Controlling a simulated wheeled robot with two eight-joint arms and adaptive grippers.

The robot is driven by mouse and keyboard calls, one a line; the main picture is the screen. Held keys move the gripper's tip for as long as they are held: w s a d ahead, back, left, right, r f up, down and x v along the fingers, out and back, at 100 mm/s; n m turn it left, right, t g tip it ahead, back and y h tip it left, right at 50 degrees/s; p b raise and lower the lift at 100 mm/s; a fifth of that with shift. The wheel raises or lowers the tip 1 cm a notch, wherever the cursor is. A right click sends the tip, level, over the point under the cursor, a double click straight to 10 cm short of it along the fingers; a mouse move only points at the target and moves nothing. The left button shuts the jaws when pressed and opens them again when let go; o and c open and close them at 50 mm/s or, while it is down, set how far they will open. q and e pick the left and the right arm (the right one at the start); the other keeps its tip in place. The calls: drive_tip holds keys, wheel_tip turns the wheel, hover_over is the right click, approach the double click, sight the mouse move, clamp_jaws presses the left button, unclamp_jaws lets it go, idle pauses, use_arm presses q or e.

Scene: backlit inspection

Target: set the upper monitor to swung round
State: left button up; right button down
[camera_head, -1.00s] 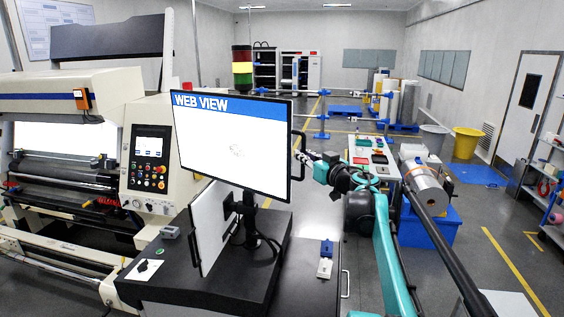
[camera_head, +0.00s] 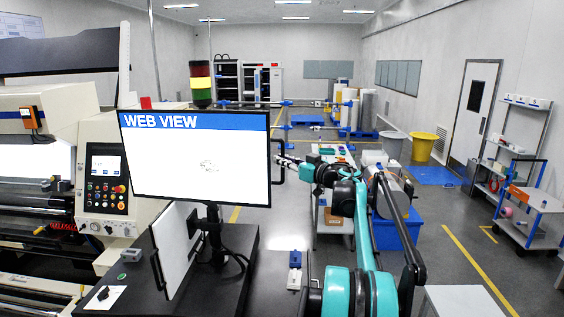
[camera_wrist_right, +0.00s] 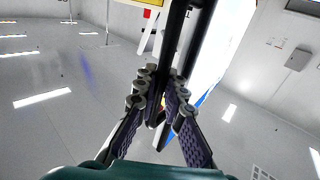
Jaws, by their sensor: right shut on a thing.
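The upper monitor (camera_head: 195,165) shows a white screen with a blue WEB VIEW banner. It stands on a dark post (camera_head: 214,225) above the black console top, its screen towards the head camera. A dark handle (camera_head: 282,146) sticks out from its right edge. My right gripper (camera_head: 284,162) is at this handle, coming from the right. In the right wrist view the gripper (camera_wrist_right: 160,98) has its fingers shut around a dark bar, with the monitor's bright edge beside it. A lower white panel (camera_head: 178,250) stands tilted below the monitor. My left gripper is not in view.
A printing machine with a control panel (camera_head: 106,178) stands at the left. A blue bin (camera_head: 398,228) and a shelf cart (camera_head: 530,205) stand to the right. Open floor lies between them.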

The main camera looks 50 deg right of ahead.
drive_tip(key=c, duration=1.6)
unclamp_jaws()
drive_tip(key=s, duration=0.4)
drive_tip(key=s+a, duration=0.1)
drive_tip(key=s, duration=0.6)
drive_tip(key=shift+s+a, duration=0.25)
drive_tip(key=shift+s, duration=0.15)
